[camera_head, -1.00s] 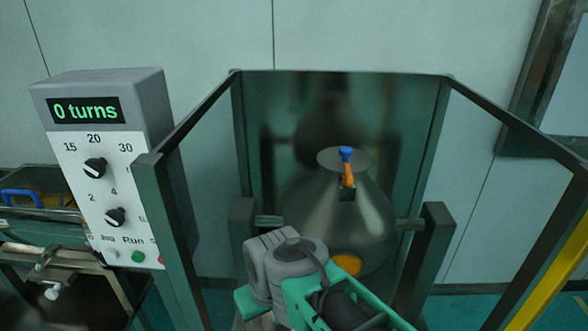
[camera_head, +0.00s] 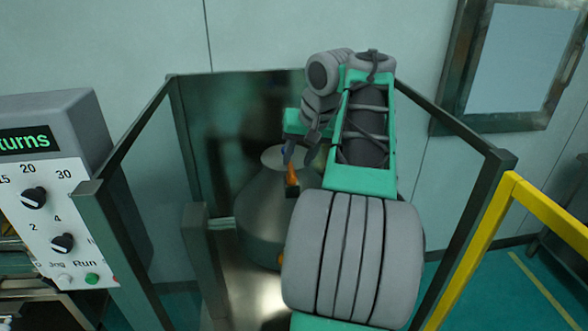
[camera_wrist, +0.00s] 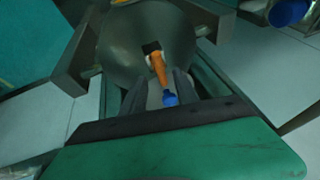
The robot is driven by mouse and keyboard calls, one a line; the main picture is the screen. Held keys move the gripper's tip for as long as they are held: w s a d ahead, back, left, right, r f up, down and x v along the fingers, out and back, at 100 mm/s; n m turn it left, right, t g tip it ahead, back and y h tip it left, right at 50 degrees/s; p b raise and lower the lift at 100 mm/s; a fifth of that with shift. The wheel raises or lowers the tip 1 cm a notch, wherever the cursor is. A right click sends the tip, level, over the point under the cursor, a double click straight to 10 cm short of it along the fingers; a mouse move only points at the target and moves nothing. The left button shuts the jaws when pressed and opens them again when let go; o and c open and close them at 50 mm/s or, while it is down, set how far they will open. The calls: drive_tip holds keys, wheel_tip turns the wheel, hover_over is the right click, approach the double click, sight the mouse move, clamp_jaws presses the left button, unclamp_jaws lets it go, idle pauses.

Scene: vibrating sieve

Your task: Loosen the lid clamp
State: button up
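The lid clamp is an orange lever (camera_head: 291,180) with a blue tip, on top of a round grey metal vessel (camera_head: 262,222). In the wrist view the orange lever (camera_wrist: 159,68) and its blue tip (camera_wrist: 170,99) lie between my finger lines. My gripper (camera_head: 303,150) is above the vessel, close to the clamp, with its fingers pointing down. In the wrist view my gripper (camera_wrist: 160,84) has its fingers apart, one on each side of the lever. I cannot tell whether either finger touches it. The arm hides the vessel's right side.
A dark frame (camera_head: 172,130) with side panels surrounds the vessel. A control box (camera_head: 60,205) with knobs and a green Run button stands at left. A yellow rail (camera_head: 478,240) is at right. A window (camera_head: 520,65) is in the back wall.

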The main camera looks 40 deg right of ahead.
sight(292, 170)
drive_tip(key=b+x, duration=0.1)
drive_tip(key=x, duration=0.3)
clamp_jaws()
idle(0.5)
